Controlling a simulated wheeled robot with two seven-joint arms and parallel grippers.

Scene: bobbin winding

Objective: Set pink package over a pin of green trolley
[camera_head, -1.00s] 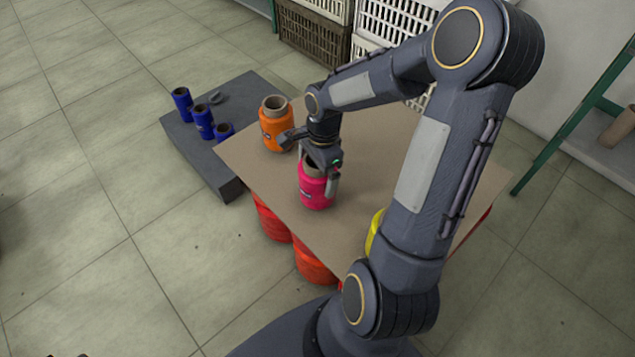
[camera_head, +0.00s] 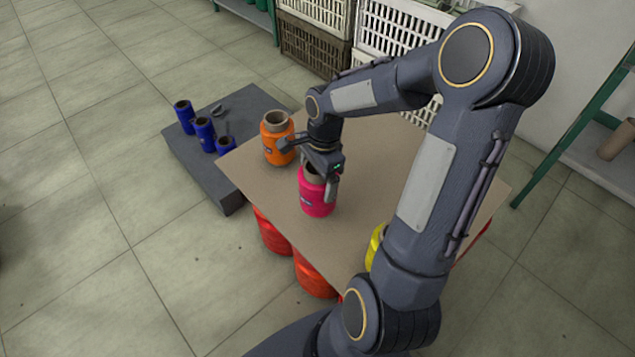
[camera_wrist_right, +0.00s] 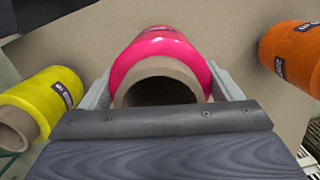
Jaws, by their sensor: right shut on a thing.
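The pink package (camera_head: 315,198) is a pink bobbin on a brown tube core, upright at the brown board (camera_head: 258,193). I cannot tell if it touches the board or is slightly raised. My right gripper (camera_head: 318,172) is at its top, shut on it. In the right wrist view, the fingers (camera_wrist_right: 160,92) flank the pink package (camera_wrist_right: 165,45), whose open core faces the camera. Green frame posts (camera_head: 575,125) with a shelf stand at the right edge; I cannot tell if this is the green trolley, and no pin is discernible. My left gripper is out of view.
An orange bobbin (camera_head: 278,150) stands close behind-left of the pink one, a yellow one (camera_head: 376,245) nearer, partly behind my arm. Red bobbins (camera_head: 313,275) are under the board. A grey platform (camera_head: 205,170) holds blue bobbins (camera_head: 205,133). Crates (camera_head: 315,42) stand behind. Left floor is clear.

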